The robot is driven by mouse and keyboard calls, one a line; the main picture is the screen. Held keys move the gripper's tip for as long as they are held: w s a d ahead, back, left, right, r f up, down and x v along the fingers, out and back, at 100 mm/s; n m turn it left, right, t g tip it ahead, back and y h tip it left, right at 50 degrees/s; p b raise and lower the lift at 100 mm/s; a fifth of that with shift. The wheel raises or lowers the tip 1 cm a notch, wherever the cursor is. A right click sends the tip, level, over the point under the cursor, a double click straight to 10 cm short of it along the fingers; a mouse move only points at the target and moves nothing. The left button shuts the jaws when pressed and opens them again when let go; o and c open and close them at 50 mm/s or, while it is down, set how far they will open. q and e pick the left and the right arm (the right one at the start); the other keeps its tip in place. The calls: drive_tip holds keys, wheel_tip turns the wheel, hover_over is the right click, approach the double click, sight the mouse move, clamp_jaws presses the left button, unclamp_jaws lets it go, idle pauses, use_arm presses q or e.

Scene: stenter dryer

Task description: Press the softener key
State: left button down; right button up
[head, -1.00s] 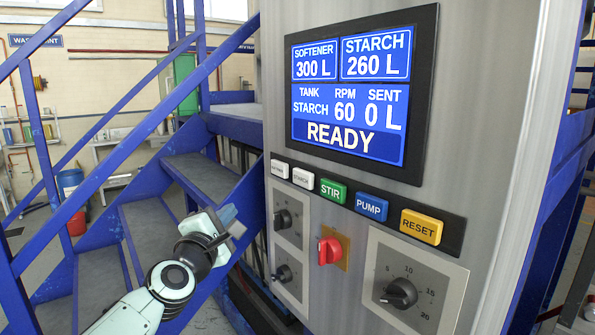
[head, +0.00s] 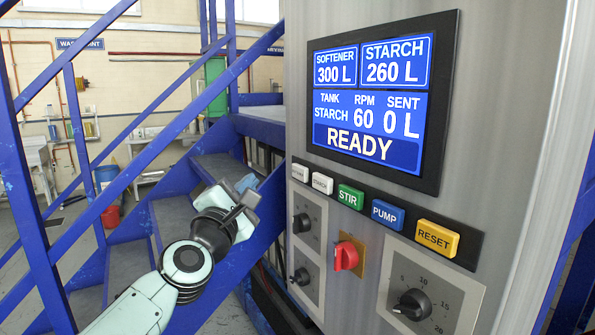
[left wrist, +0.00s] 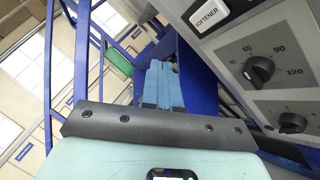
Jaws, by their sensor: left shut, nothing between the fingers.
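The softener key is the leftmost white key (head: 300,173) in the row on the grey panel. In the left wrist view the softener key (left wrist: 207,14) is at the top right, its label readable. My left gripper (head: 247,186) is left of the panel, a little lower than the key and apart from it. Its blue fingers (left wrist: 161,84) are closed together and empty. The display (head: 370,100) reads softener 300 L, starch 260 L, tank STARCH, 60 RPM, sent 0 L and READY. My right gripper is not in view.
Right of it sit the white starch key (head: 322,183), green STIR (head: 350,197), blue PUMP (head: 387,214) and yellow RESET (head: 437,238). Below are black knobs (head: 302,223) and a red switch (head: 346,256). Blue stairs and railings (head: 190,115) stand at the left.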

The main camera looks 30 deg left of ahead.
sight(293, 169)
use_arm(q)
drive_tip(key=w+d+p, duration=0.2)
drive_tip(key=w+d, duration=0.1)
drive_tip(key=w, duration=0.3)
drive_tip(key=shift+w, duration=0.2)
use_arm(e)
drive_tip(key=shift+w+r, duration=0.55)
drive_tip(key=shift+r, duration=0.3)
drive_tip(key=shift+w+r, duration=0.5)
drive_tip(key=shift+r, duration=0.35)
use_arm(q)
drive_tip(key=shift+w+d+p, duration=0.1)
drive_tip(key=shift+d+p, duration=0.05)
drive_tip(key=shift+p, duration=0.15)
drive_tip(key=shift+w+d, duration=0.15)
drive_tip(key=shift+w, duration=0.15)
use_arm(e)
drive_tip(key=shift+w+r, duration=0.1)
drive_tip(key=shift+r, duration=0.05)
